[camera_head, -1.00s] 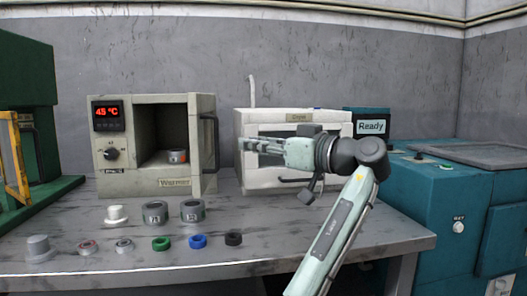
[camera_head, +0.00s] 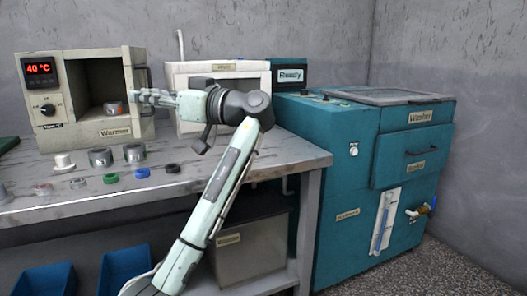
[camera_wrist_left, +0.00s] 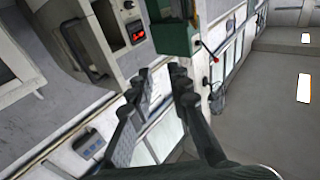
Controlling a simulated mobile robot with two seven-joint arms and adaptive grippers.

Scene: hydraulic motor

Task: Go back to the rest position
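My left arm rises from the bottom of the head view, bent at a dark joint. My left gripper (camera_head: 142,97) points left at the end of it, raised above the bench in front of the white oven (camera_head: 188,117) and by the warmer's (camera_head: 40,111) open door. Its two fingers (camera_wrist_left: 158,82) stand apart in the wrist view, with nothing seen between them. My right gripper is not in view.
A grey ring sits inside the warmer. Several caps and rings lie on the bench (camera_head: 215,178), including a green ring (camera_head: 110,179) and a blue ring (camera_head: 142,173). The teal washer (camera_head: 345,185) stands at right. Blue bins (camera_head: 125,265) are below. Floor is clear at right.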

